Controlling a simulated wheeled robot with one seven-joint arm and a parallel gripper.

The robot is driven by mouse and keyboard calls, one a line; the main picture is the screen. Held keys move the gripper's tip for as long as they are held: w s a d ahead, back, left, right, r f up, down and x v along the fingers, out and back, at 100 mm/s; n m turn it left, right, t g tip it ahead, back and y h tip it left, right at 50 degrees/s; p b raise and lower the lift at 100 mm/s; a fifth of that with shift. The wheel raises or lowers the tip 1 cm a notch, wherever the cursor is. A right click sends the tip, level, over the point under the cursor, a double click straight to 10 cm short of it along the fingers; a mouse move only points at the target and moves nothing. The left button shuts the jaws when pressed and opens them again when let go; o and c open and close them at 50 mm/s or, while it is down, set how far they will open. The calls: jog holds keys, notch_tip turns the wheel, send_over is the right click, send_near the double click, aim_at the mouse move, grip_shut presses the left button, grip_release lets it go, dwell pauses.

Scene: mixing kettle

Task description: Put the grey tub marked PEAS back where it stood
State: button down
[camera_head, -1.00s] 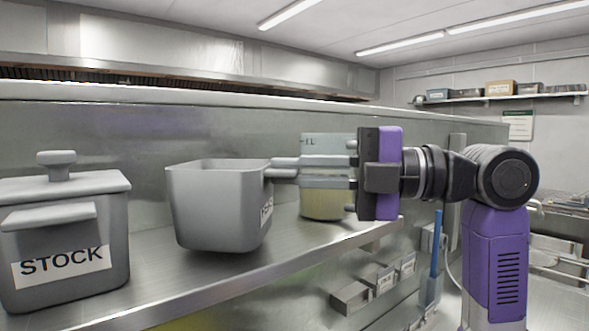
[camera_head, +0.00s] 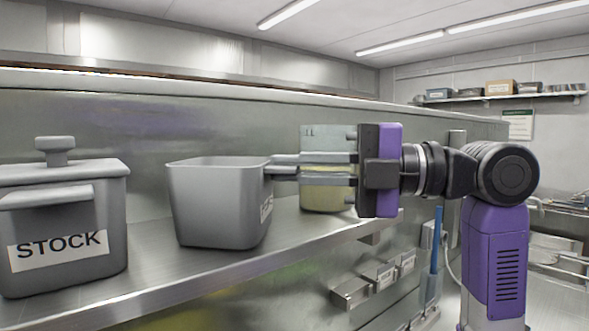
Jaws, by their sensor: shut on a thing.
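The grey tub (camera_head: 215,207) is open-topped and upright, over the steel shelf (camera_head: 160,285) in the middle of the picture. A white label shows edge-on on its right face; its word is not readable from here.
A lidded grey pot marked STOCK (camera_head: 62,225) stands left of the tub, with a gap between them. A clear container with yellowish contents (camera_head: 325,197) stands behind my fingers.

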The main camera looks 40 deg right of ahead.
jog(key=shift+f, duration=0.1)
dwell(0.3)
jog(key=c, duration=1)
grip_release()
jog(key=shift+d, duration=0.1)
jog(key=shift+b+v, duration=1.2)
jog(key=shift+v, duration=2.7)
jog(key=shift+s, duration=0.1)
